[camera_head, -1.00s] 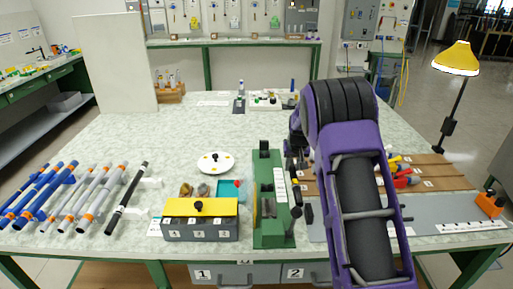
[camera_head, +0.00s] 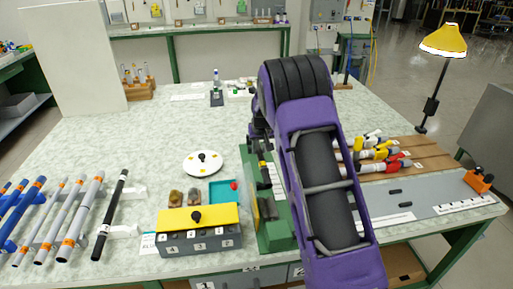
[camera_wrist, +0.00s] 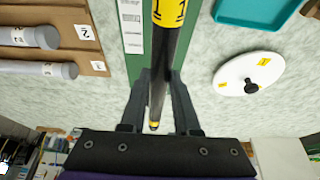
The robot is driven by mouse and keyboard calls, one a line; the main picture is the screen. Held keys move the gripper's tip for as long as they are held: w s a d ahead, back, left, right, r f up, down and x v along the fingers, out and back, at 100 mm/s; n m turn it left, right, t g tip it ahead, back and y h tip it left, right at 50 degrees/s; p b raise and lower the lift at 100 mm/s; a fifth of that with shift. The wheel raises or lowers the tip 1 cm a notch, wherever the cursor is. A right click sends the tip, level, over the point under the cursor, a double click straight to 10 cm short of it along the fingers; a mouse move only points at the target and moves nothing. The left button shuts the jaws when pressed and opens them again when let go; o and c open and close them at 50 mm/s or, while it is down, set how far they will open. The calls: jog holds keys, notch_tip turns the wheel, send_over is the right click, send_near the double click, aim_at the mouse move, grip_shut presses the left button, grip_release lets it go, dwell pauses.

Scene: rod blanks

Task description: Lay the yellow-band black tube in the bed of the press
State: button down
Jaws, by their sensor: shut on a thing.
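The black tube (camera_wrist: 162,55) with a yellow band marked 1 is between the fingers of my gripper (camera_wrist: 159,78) in the wrist view. My gripper is shut on it, and the tube extends past the fingers both ways. The green press (camera_wrist: 133,45) shows beneath the tube in the wrist view. In the head view the press (camera_head: 256,228) stands right of the yellow-topped box, and my arm covers its right side. The head view hides most of the tube and gripper; I cannot tell whether the tube touches the press bed.
Left of the press are a yellow-topped box (camera_head: 197,217), a teal tray (camera_head: 222,190) and a white disc (camera_head: 203,163). Another black tube (camera_head: 110,213) lies with grey and blue tubes at the far left. Right are brown boards with tools and a lamp (camera_head: 444,42).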

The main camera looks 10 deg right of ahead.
jog(key=shift+s, duration=0.15)
jog(key=shift+f+b, duration=2.05)
jog(key=shift+f, duration=0.85)
jog(key=shift+f+b, duration=0.55)
jog(key=shift+f, duration=0.15)
jog(key=c, duration=0.6)
grip_release()
jog(key=shift+o, duration=0.2)
jog(key=p+v, duration=0.1)
jog(key=v, duration=1.6)
jog(key=shift+s+r+p, duration=0.1)
jog(key=shift+r+p, duration=0.05)
jog(key=shift+p, duration=0.2)
